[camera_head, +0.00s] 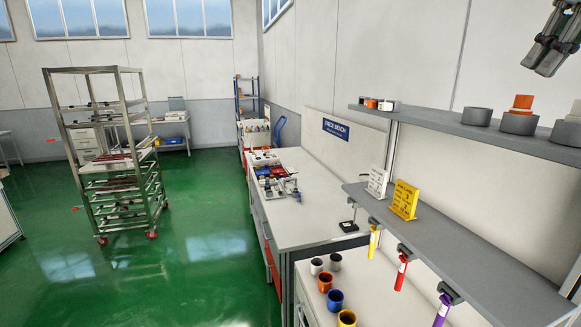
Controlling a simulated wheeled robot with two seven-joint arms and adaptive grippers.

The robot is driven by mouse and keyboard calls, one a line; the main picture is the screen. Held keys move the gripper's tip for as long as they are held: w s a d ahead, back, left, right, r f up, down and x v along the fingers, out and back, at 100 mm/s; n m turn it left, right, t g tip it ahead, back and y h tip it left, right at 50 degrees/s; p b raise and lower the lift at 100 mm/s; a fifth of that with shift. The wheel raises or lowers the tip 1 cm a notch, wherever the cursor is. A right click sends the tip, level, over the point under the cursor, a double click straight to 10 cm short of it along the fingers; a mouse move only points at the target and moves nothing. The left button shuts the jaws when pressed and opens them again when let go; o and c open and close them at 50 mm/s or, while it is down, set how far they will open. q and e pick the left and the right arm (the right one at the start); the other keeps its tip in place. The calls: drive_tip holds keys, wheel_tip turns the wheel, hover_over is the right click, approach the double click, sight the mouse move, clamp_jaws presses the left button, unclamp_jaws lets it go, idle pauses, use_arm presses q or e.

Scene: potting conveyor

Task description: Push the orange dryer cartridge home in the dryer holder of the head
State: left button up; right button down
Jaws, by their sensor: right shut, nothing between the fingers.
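An orange cartridge (522,102) stands upright in a round grey holder (518,123) on the upper shelf at the right. Its upper part sticks out above the holder's rim; how deep its lower part sits is hidden. My right gripper (542,62) comes in from the top right corner. Its fingers are shut and empty, above the cartridge and a little to its right in the picture, apart from it. My left gripper is not in view.
On the upper shelf (440,121), another grey round holder (477,116) stands left of the cartridge and one more is at the right edge. The lower shelf bears white and yellow signs (404,200). Coloured cups (335,299) stand below. The air around my right gripper looks free.

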drive_tip(key=shift+r, duration=0.2)
idle(0.3)
drive_tip(key=c, duration=1.7)
unclamp_jaws()
drive_tip(key=shift+r, duration=0.1)
drive_tip(key=v, duration=1.1)
drive_tip(key=shift+s+r, duration=0.15)
drive_tip(key=shift+r, duration=0.1)
